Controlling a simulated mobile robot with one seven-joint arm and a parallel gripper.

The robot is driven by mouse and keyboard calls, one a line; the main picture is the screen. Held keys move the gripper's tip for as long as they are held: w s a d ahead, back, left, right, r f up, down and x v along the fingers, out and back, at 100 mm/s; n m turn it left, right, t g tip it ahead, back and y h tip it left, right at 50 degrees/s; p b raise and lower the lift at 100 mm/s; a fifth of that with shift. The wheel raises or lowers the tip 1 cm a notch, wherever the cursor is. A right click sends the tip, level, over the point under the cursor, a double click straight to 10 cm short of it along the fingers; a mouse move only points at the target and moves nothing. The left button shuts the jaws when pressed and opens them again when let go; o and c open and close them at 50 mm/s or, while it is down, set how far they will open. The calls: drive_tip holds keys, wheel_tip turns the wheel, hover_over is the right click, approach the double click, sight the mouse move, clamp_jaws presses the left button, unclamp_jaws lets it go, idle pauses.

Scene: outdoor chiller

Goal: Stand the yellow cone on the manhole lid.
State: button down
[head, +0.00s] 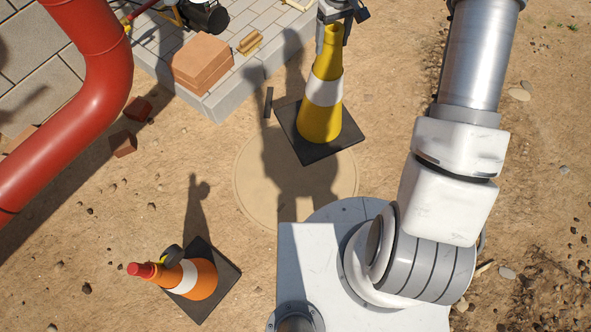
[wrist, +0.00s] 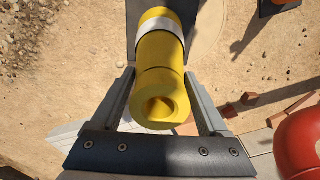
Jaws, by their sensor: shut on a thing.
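The yellow cone (head: 322,120) has a white band and a square dark base, and looks upright. My gripper (head: 335,20) is shut on its narrow top. In the wrist view the yellow cone (wrist: 160,60) runs away from me between the two fingers of my gripper (wrist: 158,75), its hollow tip facing me. The manhole lid (head: 248,185) is a round, sand-coloured disc, partly in shadow. The cone's base overlaps the lid's far right edge in the head view. I cannot tell whether the base touches the ground. Part of the lid (wrist: 208,35) shows beside the base in the wrist view.
An orange cone (head: 203,280) with a red top stands at lower left. A thick red pipe (head: 100,80) runs down the left. Terracotta slabs (head: 203,62) sit on a paved platform (head: 235,95) at the back. Loose bricks (head: 123,143) lie near the pipe. Sandy ground is open at right.

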drive_tip(key=w+a+f+n, duration=0.1)
drive_tip(key=f, duration=0.2)
drive_tip(key=w+a+f+n, duration=0.1)
drive_tip(key=f, duration=0.3)
drive_tip(key=w+a+f+n+b, duration=0.1)
drive_tip(key=w+a+f, duration=0.1)
drive_tip(key=f, duration=0.2)
wheel_tip(320, 180, down, 9)
drive_tip(key=w+a+n, duration=0.1)
drive_tip(key=a+n, duration=0.1)
drive_tip(key=a, duration=0.1)
drive_tip(key=shift+s+a+f+b, duration=0.4)
drive_tip(key=shift+s+f+b, duration=0.4)
drive_tip(key=shift+s+f, duration=1.05)
drive_tip(key=shift+s+a+f+b, duration=0.35)
drive_tip(key=shift+s+f+b, duration=0.45)
drive_tip(key=shift+s+f, duration=1.05)
drive_tip(key=shift+s+a+f+b, duration=0.4)
drive_tip(key=shift+s+f+b, duration=0.4)
drive_tip(key=shift+s+f, duration=1.05)
drive_tip(key=shift+s, duration=0.1)
unclamp_jaws()
drive_tip(key=shift+s, duration=0.1)
